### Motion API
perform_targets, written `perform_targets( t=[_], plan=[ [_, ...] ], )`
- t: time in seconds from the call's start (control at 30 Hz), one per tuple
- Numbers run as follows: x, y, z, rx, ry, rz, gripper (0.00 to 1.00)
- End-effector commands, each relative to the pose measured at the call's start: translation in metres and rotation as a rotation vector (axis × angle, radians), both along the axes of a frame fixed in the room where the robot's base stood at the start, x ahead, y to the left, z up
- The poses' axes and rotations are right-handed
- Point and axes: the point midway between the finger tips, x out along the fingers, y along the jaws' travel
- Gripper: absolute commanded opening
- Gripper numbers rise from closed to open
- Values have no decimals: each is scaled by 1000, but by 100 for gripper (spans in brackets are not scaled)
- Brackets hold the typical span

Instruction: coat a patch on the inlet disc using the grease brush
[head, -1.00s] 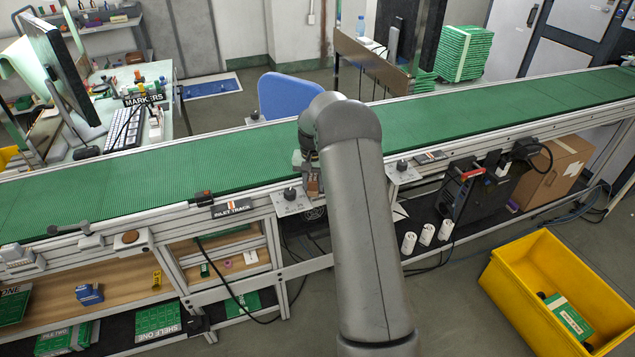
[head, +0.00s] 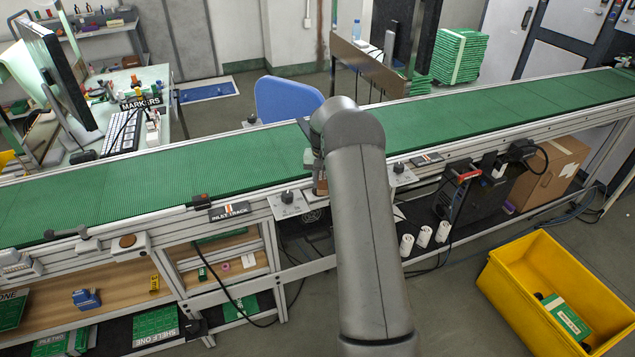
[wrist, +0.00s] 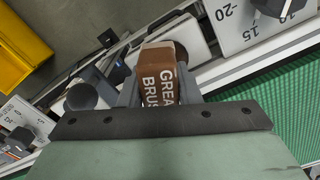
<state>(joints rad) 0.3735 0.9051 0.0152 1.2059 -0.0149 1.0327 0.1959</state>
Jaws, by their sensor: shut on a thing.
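My gripper (wrist: 155,88) is shut on the grease brush (wrist: 158,75), a brown block with white lettering that shows partly as "GREA BRUS" in the wrist view. In the head view the brush (head: 321,186) is a small brown patch at the conveyor's front rail, and my arm hides most of the gripper. A brown round disc (head: 127,241) sits on a pale plate at the left of the front rail, well left of my gripper; I cannot tell whether it is the inlet disc. The brush's working end is hidden.
An INLET TRACK label (head: 228,211) is on the front rail of the green conveyor (head: 120,195). Knobs on scale plates (head: 288,202) stick out along the rail. A yellow bin (head: 515,290) stands on the floor at right. The belt is clear.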

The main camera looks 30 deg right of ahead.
Motion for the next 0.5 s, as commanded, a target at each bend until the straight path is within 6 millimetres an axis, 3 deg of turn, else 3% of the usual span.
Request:
perform_targets(
  t=[0.2,0.5],
  plan=[
    [3,-22,3,-9,-18,-3,0],
    [3,-21,1,-8,-19,0,0]
  ],
)
